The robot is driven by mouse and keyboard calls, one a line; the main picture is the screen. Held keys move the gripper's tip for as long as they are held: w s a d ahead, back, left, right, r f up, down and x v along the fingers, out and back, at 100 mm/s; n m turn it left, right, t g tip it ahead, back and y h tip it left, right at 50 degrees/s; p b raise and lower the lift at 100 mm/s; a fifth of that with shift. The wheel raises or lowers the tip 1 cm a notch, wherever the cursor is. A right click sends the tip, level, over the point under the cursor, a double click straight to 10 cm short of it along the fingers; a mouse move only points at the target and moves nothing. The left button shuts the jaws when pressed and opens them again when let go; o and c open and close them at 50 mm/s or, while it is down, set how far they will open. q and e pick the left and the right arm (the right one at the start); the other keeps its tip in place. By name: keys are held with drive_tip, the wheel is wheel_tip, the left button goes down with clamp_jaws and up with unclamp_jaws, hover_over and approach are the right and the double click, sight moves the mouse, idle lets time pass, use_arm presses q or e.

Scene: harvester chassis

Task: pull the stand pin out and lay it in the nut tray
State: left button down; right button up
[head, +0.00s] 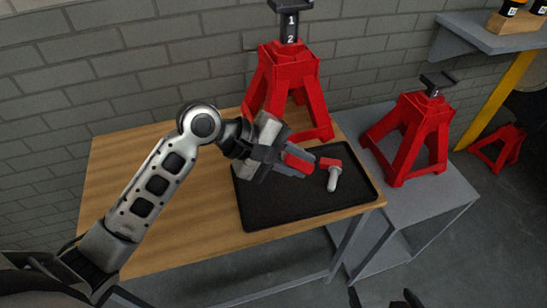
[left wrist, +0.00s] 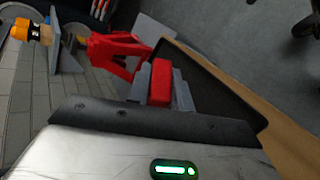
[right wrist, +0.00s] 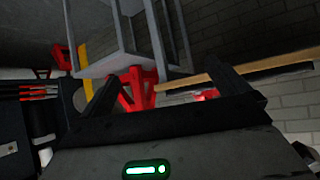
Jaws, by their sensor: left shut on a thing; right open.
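My left gripper (head: 300,160) is shut on a red block-like handle over the black nut tray (head: 285,205). The red piece (left wrist: 160,85) also shows between the grey fingers in the left wrist view. Just past the fingertips is the stand pin (head: 333,176), with a red head and a short grey shaft. I cannot tell whether it is one piece with the held handle, or whether it touches the tray. The red jack stand (head: 290,85) rises behind the tray. My right gripper (head: 384,297) is open and empty at the bottom edge.
The tray sits on a wooden table (head: 120,195) against a grey brick wall. A second red stand (head: 412,135) is on a lower grey bench (head: 440,195) to the right. A shelf (head: 490,35) juts out at upper right. The tray's front half is bare.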

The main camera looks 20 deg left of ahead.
use_arm(q)
drive_tip(key=a+f+n+t+b, duration=0.1)
drive_tip(key=f+n+t+b, duration=0.1)
drive_tip(key=f, duration=0.1)
drive_tip(key=w+a+f+n+t+b, duration=0.1)
drive_tip(key=a+f+n+t+b, duration=0.1)
drive_tip(key=f+n+t, duration=0.1)
drive_tip(key=w+a+f+n+t+b, duration=0.1)
drive_tip(key=a+f+n+t+b, duration=0.1)
drive_tip(key=f, duration=0.3)
drive_tip(key=shift+w+f+t, duration=0.15)
drive_tip(key=shift+w+t, duration=0.05)
drive_tip(key=shift+t, duration=0.3)
drive_tip(key=shift+f+b, duration=0.75)
drive_tip(key=shift+b, duration=0.2)
use_arm(e)
drive_tip(key=f, duration=0.1)
drive_tip(key=a+f, duration=0.1)
drive_tip(key=f, duration=0.1)
drive_tip(key=shift+w+a+f+y, duration=0.15)
drive_tip(key=shift+w+f+y, duration=0.1)
drive_tip(key=shift+y, duration=0.05)
drive_tip(key=shift+r, duration=0.1)
use_arm(q)
drive_tip(key=c, duration=1.2)
unclamp_jaws()
drive_tip(key=shift+o, duration=0.2)
use_arm(e)
drive_tip(key=shift+w, duration=0.1)
